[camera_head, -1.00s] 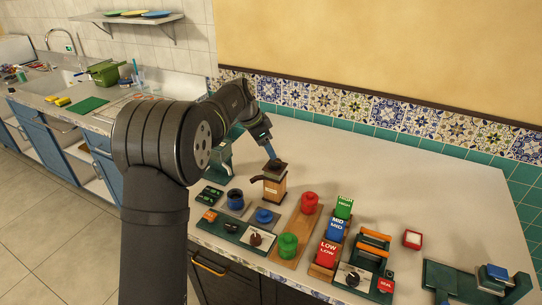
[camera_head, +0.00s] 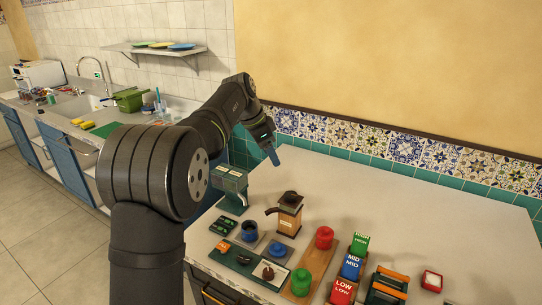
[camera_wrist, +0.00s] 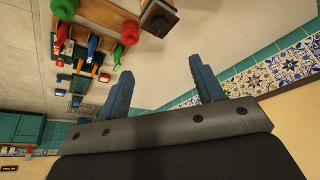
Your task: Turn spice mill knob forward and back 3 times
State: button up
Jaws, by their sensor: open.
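The spice mill (camera_head: 288,216) is a wooden box with a dark top and a side handle, standing upright on the counter in the head view. Its dark top knob (camera_head: 290,198) is uncovered. In the wrist view the mill (camera_wrist: 160,20) is at the top edge, partly cut off. My gripper (camera_head: 275,161) is raised above and behind the mill, apart from it. In the wrist view my gripper (camera_wrist: 158,75) has its two blue fingers spread wide with nothing between them.
A green machine (camera_head: 231,190) stands left of the mill. In front are a control panel (camera_head: 250,262), a red knob (camera_head: 324,238) and a green knob (camera_head: 301,282) on a wooden board, and coloured blocks (camera_head: 352,266). The counter behind and right of the mill is clear.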

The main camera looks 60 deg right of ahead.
aim_at(291, 194)
jog(key=x, duration=1.7)
jog(key=shift+f, duration=0.25)
jog(key=c, duration=1)
